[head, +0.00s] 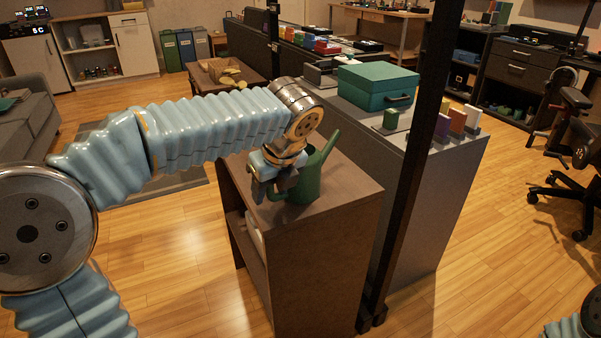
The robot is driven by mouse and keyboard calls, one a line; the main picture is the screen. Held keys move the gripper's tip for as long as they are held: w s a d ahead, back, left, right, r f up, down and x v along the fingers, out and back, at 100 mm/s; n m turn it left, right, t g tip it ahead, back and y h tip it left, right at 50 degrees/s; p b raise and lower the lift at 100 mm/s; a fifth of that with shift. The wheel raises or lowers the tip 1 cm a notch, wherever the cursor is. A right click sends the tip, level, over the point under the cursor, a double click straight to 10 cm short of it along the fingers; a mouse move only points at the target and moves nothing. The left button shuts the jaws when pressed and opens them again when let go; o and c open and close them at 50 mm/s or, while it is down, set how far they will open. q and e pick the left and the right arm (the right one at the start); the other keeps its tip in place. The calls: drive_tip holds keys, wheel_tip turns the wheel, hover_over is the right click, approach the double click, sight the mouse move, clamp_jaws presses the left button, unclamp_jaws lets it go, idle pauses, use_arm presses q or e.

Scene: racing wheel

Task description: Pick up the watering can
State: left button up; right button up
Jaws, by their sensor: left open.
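A green watering can (306,183) stands upright on top of a brown wooden cabinet (340,197). Its spout points up and to the right. My left gripper (268,192) is at the left side of the can, with its fingers pointing down. It is open and hides part of the can. I cannot tell whether the fingers touch the can. The can's handle is not clearly visible. My right gripper is not in view; only a piece of my right arm shows at the bottom right corner.
A grey counter (437,172) with a teal case (376,87) stands right behind the cabinet. A dark upright post (408,160) rises beside the cabinet's right side. An office chair (570,175) is at the far right. Wooden floor (190,270) is clear in front of the cabinet.

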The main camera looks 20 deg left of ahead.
use_arm(q)
clamp_jaws()
drive_tip(key=shift+r, duration=0.1)
idle(0.5)
drive_tip(key=shift+r, duration=0.2)
wheel_tip(320, 180, up, 3)
drive_tip(key=shift+w+f+p, duration=0.1)
drive_tip(key=shift+f+p, duration=0.05)
drive_tip(key=shift+p, duration=0.15)
drive_tip(key=s+d+r, duration=0.2)
drive_tip(key=s+r, duration=0.3)
drive_tip(key=s, duration=0.1)
drive_tip(key=s+d+r, duration=0.3)
drive_tip(key=s+r, duration=0.1)
drive_tip(key=s, duration=0.3)
drive_tip(key=shift+d+r, duration=0.25)
drive_tip(key=shift+r, duration=0.1)
